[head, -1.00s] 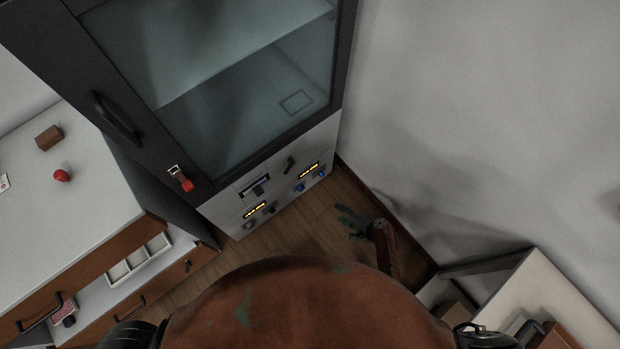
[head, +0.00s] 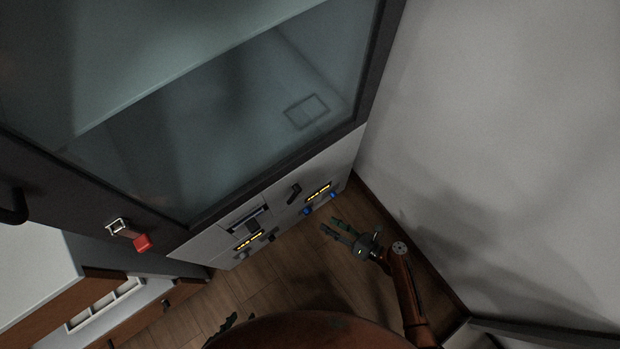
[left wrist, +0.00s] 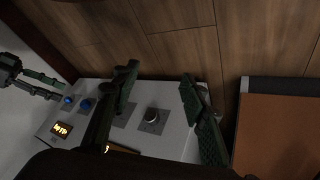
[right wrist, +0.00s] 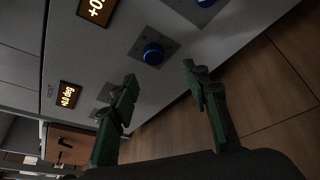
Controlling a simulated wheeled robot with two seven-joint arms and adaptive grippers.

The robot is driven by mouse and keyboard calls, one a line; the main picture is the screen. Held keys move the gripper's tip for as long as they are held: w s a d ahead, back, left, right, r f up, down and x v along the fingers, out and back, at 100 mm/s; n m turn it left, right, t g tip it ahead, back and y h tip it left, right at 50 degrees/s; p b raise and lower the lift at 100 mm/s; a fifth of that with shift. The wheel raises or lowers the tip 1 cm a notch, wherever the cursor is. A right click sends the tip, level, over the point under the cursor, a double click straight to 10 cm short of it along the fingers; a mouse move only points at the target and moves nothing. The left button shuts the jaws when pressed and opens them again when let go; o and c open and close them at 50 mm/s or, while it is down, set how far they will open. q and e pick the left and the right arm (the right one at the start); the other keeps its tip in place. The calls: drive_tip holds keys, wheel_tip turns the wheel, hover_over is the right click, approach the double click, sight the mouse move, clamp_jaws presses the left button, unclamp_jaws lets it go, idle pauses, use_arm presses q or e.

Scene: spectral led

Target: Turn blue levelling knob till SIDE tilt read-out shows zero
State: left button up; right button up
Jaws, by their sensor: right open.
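Two blue knobs, a nearer one (head: 306,211) and a farther one (head: 334,196), sit on the pale panel low on the cabinet, beside a lit yellow read-out (head: 318,191). In the right wrist view one blue knob (right wrist: 153,54) lies ahead of the fingers and the other (right wrist: 205,3) is cut by the top edge. A cropped read-out (right wrist: 97,10) starts "+0"; its label is out of view. My right gripper (head: 328,226) is open and empty, just short of the knobs. My left gripper (left wrist: 160,78) is open; a silver knob (left wrist: 152,116) shows between its fingers, apparently untouched.
A red-handled latch (head: 142,242) juts from the glass door's frame. A wall (head: 480,150) stands close on the right. Wooden floor (head: 285,275) lies open below the panel.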

sight(308, 211)
use_arm(q)
drive_tip(key=w+f+m+t+b, duration=0.1)
drive_tip(key=b, duration=0.1)
drive_tip(key=w+d+m+t+b, duration=0.1)
drive_tip(key=b, duration=0.1)
drive_tip(key=shift+w+f+t+h, duration=0.3)
drive_tip(key=shift+f+t, duration=0.05)
drive_tip(key=shift+t, duration=0.05)
use_arm(e)
drive_tip(key=w+a+f+m, duration=0.1)
drive_tip(key=w+a+m, duration=0.2)
drive_tip(key=a, duration=0.4)
drive_tip(key=shift+w+f+y, duration=0.2)
drive_tip(key=shift+w+y, duration=0.1)
drive_tip(key=shift+w, duration=0.5)
drive_tip(key=shift+c, duration=0.4)
